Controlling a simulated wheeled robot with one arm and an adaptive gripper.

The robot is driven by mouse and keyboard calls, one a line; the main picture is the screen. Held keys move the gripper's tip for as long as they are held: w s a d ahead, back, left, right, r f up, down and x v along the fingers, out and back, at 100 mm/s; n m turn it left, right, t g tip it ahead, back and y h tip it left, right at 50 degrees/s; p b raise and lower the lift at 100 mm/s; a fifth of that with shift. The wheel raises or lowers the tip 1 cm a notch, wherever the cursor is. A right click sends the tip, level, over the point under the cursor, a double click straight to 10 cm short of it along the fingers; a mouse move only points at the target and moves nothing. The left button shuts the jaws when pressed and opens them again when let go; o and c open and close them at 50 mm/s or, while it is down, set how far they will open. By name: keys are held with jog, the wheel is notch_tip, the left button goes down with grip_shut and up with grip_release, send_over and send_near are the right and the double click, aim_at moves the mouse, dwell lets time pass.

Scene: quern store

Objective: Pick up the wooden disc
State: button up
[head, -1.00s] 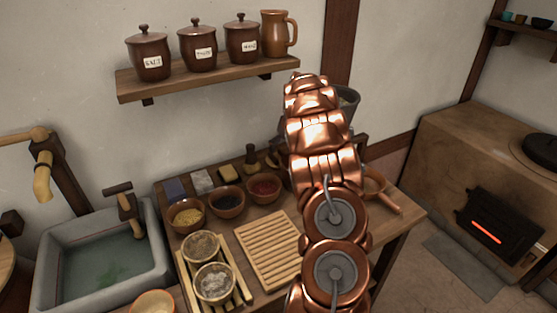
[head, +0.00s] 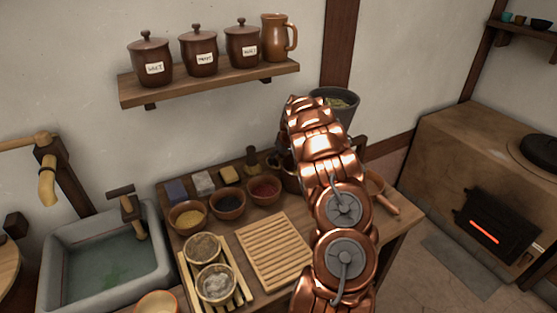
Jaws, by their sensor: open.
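I cannot make out the wooden disc for certain in the head view. A round wooden top (head: 6,264) is cut off at the far left edge, and I cannot tell what it belongs to. My copper arm reaches over the right part of the wooden counter (head: 262,212). My gripper does not show; it is hidden beyond the arm's far links. The arm also covers part of the counter behind it, where a brown vessel shows only in part.
Several bowls, a slatted wooden board (head: 275,250) and a rack with two jars (head: 215,284) fill the counter. A grey bucket (head: 341,103) stands behind my arm. A shelf (head: 208,82) holds lidded jars and a jug (head: 276,38). A stone sink (head: 62,282) is left; a stove (head: 450,165) is right.

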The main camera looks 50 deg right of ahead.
jog(key=c, duration=1.3)
jog(key=shift+o, duration=0.2)
